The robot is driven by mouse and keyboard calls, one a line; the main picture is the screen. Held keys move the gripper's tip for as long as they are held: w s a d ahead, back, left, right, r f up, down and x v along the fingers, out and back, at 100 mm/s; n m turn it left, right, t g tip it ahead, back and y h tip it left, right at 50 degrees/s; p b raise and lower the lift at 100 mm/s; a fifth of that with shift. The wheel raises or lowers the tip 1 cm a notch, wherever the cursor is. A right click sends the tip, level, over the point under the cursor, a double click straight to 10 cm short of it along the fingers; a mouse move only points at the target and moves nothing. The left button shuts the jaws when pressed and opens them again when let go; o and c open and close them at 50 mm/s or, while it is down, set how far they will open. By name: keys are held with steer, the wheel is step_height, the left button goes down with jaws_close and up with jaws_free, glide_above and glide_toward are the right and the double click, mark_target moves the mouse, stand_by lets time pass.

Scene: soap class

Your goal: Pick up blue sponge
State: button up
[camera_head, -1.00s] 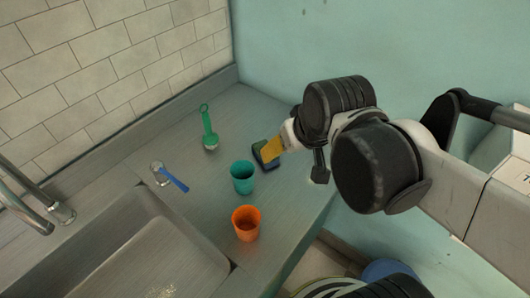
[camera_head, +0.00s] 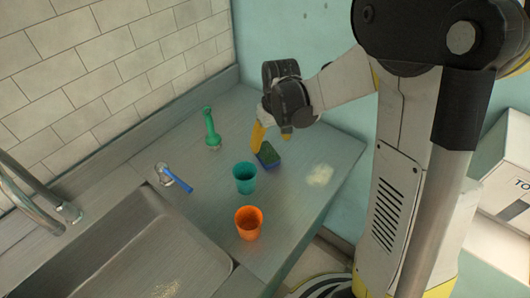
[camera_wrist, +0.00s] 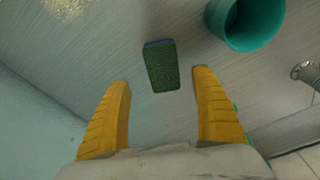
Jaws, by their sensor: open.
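The blue sponge (camera_head: 268,157) lies on the counter to the right of the teal cup, its dark green top up and a blue edge showing. In the wrist view the sponge (camera_wrist: 161,68) is ahead of the fingertips, roughly centred between the two yellow fingers. My gripper (camera_wrist: 162,77) is open and empty, with a finger on each side and neither touching the sponge. In the head view my gripper (camera_head: 272,136) hangs just behind the sponge, its fingers pointing down; the gap between fingertips and counter is hard to tell.
A teal cup (camera_head: 244,178) stands close left of the sponge, and an orange cup (camera_head: 248,223) nearer. A pale patch (camera_head: 319,175) marks the counter's right; walls close the back.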

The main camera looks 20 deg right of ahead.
mark_target(267, 152)
steer(key=f, duration=0.2)
steer(key=f+b, duration=0.1)
steer(key=f, duration=0.1)
steer(key=w+f+b, duration=0.1)
steer(key=f, duration=0.2)
steer(key=shift+w+a, duration=0.1)
steer(key=shift+a, duration=0.3)
steer(key=shift+r, duration=0.1)
steer(key=shift+c, duration=0.5)
steer(key=c, duration=0.8)
step_height(267, 152, up, 4)
steer(key=shift+r+p, duration=0.1)
steer(key=shift+p, duration=0.65)
steer(key=s+d+r+p, duration=0.1)
steer(key=s+d+r, duration=0.1)
steer(key=d, duration=0.1)
steer(key=s+d+r+p, duration=0.1)
steer(key=s+d+r, duration=0.1)
steer(key=d, duration=0.1)
steer(key=s+d+r+p, duration=0.1)
steer(key=s+d+r, duration=0.1)
steer(key=d, duration=0.2)
steer(key=shift+r, duration=0.4)
